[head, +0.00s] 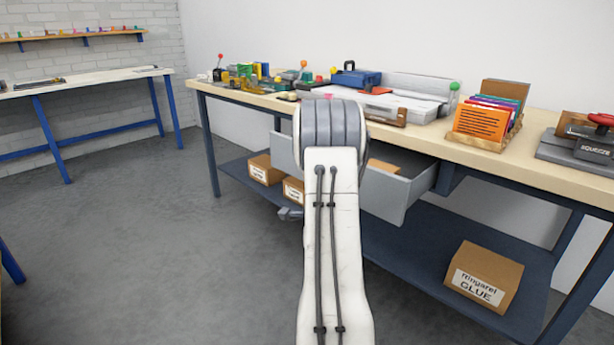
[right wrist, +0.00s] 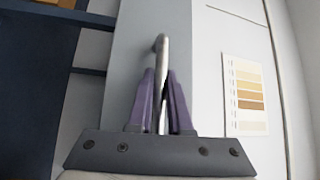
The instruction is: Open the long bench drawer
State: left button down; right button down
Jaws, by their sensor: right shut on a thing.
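The long bench drawer (head: 395,197) is a grey, open-topped drawer under the workbench top, and it stands pulled out from the bench. A cardboard-coloured item shows inside it, partly hidden by my right arm. In the right wrist view the drawer front (right wrist: 132,55) is a plain grey panel with a metal bar handle (right wrist: 160,48). My right gripper (right wrist: 162,85) has its purple fingers shut on this handle. In the head view my right arm covers the handle and the middle of the drawer. My left gripper is not in view.
The workbench top (head: 470,152) carries toolboxes, an orange file rack (head: 481,122) and small tools. Boxes stand on the lower shelf (head: 400,240), including a glue box (head: 484,278). Another bench (head: 80,78) stands at the back left. The grey floor at left is clear.

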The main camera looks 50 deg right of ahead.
jog(key=shift+f, duration=0.1)
jog(key=c, duration=0.8)
grip_release()
jog(key=shift+c, duration=0.2)
jog(key=p+v, duration=0.5)
jog(key=v, duration=0.5)
jog(key=shift+a+p, duration=0.2)
jog(key=shift+p, duration=0.15)
jog(key=shift+s, duration=0.15)
